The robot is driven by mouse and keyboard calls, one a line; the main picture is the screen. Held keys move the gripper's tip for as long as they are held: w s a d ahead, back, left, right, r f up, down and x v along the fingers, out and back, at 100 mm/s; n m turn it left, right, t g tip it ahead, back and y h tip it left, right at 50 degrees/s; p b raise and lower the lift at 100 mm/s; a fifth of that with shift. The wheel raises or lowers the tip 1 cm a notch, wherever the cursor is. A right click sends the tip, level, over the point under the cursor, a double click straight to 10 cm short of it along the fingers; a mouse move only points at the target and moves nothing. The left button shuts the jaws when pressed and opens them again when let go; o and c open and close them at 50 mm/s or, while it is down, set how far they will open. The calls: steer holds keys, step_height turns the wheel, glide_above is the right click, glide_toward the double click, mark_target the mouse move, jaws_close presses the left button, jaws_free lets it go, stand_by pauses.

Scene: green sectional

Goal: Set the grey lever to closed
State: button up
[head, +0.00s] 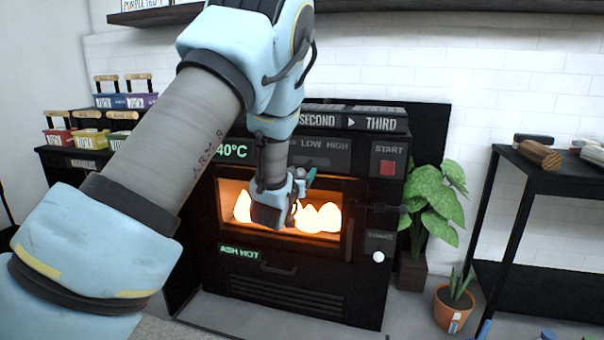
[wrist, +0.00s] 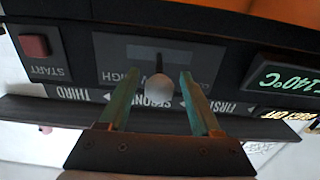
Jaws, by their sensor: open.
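My gripper (wrist: 162,80) is open in the wrist view, its two greenish fingers spread apart. A pale grey rounded knob (wrist: 158,90) on a dark stem shows between the fingers, with a gap on each side; whether it is level with the fingertips I cannot tell. Its stem meets a slot in the grey LOW/HIGH panel (wrist: 115,55), seen upside down. In the head view my gripper (head: 301,178) is in front of the oven front, and my arm hides part of the panel (head: 322,150). A second pale round knob (head: 378,257) sits at the oven's lower right, by a small unreadable label.
The black oven (head: 300,302) has a glowing opening with bright shapes inside. A red START button (head: 387,168) is at the panel's right. A plant (head: 434,205) and black table (head: 560,180) stand to the right; colored bins (head: 90,138) are at left.

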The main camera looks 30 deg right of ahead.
steer(key=shift+w+d, duration=0.5)
jaws_close()
stand_by(1.2)
